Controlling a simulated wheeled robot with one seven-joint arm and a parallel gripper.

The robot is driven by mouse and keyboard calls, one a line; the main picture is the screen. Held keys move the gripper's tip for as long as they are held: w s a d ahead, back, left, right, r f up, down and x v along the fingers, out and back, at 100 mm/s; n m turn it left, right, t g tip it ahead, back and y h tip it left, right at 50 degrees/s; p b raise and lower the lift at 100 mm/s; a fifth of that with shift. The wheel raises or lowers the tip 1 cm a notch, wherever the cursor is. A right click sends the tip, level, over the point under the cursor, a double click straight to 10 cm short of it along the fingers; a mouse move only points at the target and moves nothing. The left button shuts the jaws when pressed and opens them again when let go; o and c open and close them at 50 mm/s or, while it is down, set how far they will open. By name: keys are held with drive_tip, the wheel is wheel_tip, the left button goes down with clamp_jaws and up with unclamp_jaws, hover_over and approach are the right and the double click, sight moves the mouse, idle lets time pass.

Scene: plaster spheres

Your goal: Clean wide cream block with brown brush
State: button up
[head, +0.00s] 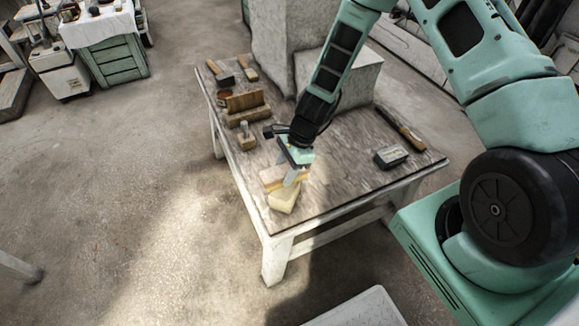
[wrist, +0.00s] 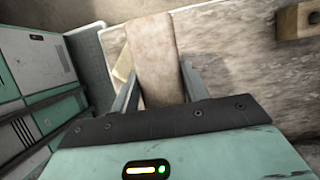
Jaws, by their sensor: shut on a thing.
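My gripper (head: 289,178) is shut on the brown brush (head: 272,176), near the table's front corner. The brush has a pale brown back and a yellowish underside. In the wrist view the brush (wrist: 153,55) lies between the two fingers and reaches away from them. The wide cream block (head: 284,200) lies on the table directly below the brush. The brush seems to be on or just above its top; I cannot tell if they touch. A small part of the cream block (wrist: 123,66) shows left of the brush in the wrist view.
The table (head: 330,192) also holds a wooden piece (head: 247,103), a small wooden tool (head: 246,138), a grey box (head: 391,156) and a long-handled tool (head: 402,130). Large pale blocks (head: 290,40) stand at the back.

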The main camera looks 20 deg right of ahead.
drive_tip(key=shift+a, duration=1.25)
drive_tip(key=shift+d, duration=0.1)
drive_tip(key=shift+d, duration=2.1)
drive_tip(key=shift+a+p, duration=0.4)
drive_tip(key=shift+a, duration=1.8)
